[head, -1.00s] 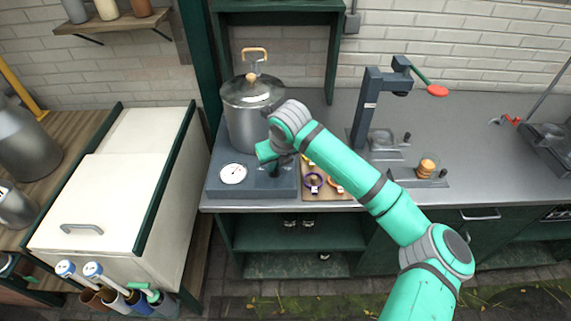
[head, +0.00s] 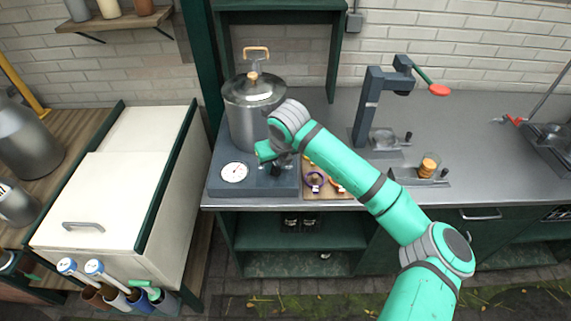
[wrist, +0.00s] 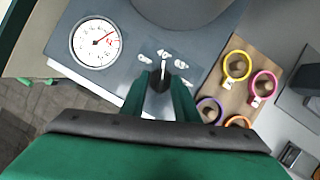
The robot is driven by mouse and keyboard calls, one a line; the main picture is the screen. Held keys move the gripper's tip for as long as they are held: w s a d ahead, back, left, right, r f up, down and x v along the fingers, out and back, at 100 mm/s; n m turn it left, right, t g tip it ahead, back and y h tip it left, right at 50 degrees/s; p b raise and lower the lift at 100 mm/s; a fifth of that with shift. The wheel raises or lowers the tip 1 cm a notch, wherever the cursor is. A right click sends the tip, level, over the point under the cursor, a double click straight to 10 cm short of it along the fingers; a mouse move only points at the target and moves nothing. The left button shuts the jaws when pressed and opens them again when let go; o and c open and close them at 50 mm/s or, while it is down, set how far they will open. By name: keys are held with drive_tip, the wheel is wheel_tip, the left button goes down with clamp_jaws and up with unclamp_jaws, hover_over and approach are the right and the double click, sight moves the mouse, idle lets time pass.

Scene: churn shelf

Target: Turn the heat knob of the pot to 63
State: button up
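The heat knob (wrist: 159,84) is a small dark knob with a pale pointer line, on the front panel of the grey stove base (head: 225,187). My gripper (head: 277,167) reaches down over it. In the wrist view, my two green fingers (wrist: 163,95) stand on either side of the knob, closed in on it. The steel pot (head: 252,118), with a lidded top and wooden handle, stands on the base behind my gripper. A round white dial (wrist: 96,43) with a red needle sits left of the knob; its numbers are unreadable.
A wooden board (wrist: 235,97) with several coloured rings lies right of the base. A dark press stand (head: 366,110) with a red-tipped lever stands further right. A white chest (head: 115,190) is to the left. Open counter lies at the right rear.

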drive_tip(key=v, duration=1)
drive_tip(key=shift+s+r, duration=0.2)
drive_tip(key=shift+r, duration=0.15)
